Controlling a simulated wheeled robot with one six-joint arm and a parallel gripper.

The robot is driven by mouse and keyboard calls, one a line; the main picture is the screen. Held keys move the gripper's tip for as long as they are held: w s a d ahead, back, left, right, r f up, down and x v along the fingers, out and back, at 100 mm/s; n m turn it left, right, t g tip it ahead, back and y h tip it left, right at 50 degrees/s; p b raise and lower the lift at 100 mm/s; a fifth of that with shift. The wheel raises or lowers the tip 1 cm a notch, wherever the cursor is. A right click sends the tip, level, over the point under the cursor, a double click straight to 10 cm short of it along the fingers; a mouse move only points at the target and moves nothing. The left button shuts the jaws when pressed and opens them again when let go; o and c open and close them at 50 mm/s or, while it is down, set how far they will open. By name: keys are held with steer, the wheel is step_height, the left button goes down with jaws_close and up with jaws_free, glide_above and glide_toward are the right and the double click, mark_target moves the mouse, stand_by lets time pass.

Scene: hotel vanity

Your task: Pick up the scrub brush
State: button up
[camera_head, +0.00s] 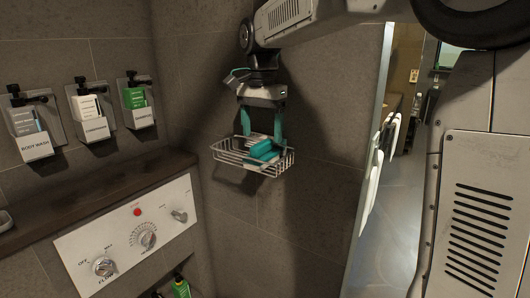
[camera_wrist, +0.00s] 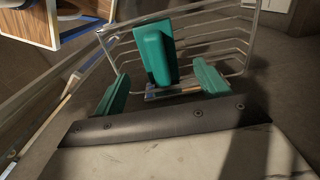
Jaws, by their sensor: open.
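A wire basket (camera_head: 232,160) hangs on the tiled wall in the head view; its wires also show in the wrist view (camera_wrist: 245,55). A teal block-shaped thing (camera_head: 264,148), likely the scrub brush, lies in the basket. It also shows in the wrist view (camera_wrist: 155,52), with a small blue and brown piece (camera_wrist: 175,92) by its near end. I cannot tell whether that piece is part of it. My gripper (camera_head: 263,136) points down over the basket, its teal fingers apart. In the wrist view, the teal block lies beyond the gap between the fingertips (camera_wrist: 162,88), and nothing is held.
Three labelled dispensers, including a green one (camera_head: 138,105), hang on the left wall. A dark shelf (camera_head: 90,196) and a white control panel (camera_head: 130,235) are below them. A green bottle (camera_head: 180,287) stands low down. A glass edge (camera_head: 372,130) is on the right.

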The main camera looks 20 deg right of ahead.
mark_target(262, 143)
steer(key=f, duration=0.6)
steer(key=shift+s, duration=0.2)
steer(key=shift+r, duration=0.1)
steer(key=c, duration=1.2)
steer(key=shift+o, duration=0.2)
step_height(262, 143, up, 7)
steer(key=shift+r, duration=0.2)
steer(key=s+a, duration=1)
steer(key=a, duration=0.5)
steer(key=shift+f, duration=0.2)
